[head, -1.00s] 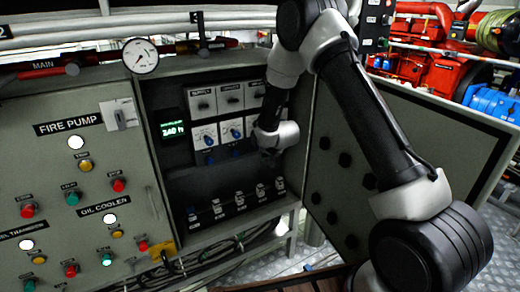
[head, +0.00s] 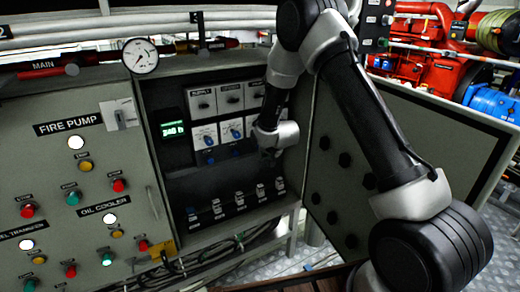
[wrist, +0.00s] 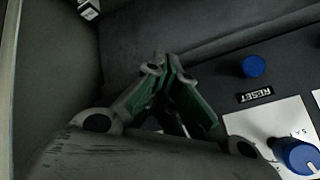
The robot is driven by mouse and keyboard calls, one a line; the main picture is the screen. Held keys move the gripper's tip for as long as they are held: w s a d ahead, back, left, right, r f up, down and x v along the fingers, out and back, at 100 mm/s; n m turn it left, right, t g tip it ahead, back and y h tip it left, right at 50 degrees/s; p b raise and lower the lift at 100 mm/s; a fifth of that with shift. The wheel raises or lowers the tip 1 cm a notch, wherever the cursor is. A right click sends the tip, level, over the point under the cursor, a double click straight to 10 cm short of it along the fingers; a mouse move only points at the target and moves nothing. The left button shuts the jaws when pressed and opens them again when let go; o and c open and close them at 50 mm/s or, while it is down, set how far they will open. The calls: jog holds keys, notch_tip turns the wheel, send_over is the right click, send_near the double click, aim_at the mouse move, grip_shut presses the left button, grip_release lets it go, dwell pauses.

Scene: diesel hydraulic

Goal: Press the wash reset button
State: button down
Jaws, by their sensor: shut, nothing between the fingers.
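In the wrist view a round blue button (wrist: 253,66) sits on the dark panel beside a small label (wrist: 254,96) reading RESET, upside down. Whether it is the wash reset cannot be read. My gripper (wrist: 165,62) is shut and empty, with its green-padded fingers to the left of the button and apart from it. In the head view my gripper (head: 271,154) is inside the open cabinet at its right side, below the knob panels. Small blue buttons (head: 210,161) show below the knobs to its left; any button behind my wrist is hidden.
A blue knob (wrist: 298,157) on a white plate is near the button. Several small switches (head: 240,199) line the cabinet's lower ledge. The open cabinet door (head: 400,160) stands to the right. A green-lit display (head: 173,130) is at the cabinet's left.

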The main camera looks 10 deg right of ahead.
jog(key=shift+w+a, duration=0.1)
jog(key=shift+w, duration=0.2)
jog(key=shift+w+a, duration=0.15)
jog(key=shift+w, duration=0.35)
dwell(0.9)
jog(key=shift+s, duration=0.15)
jog(key=shift+s+d, duration=0.25)
jog(key=shift+s, duration=0.5)
jog(key=shift+s, duration=0.1)
jog(key=s, duration=0.1)
jog(key=s+d, duration=0.1)
jog(key=s, duration=0.2)
jog(key=shift+s+d, duration=0.25)
jog(key=shift+d, duration=0.05)
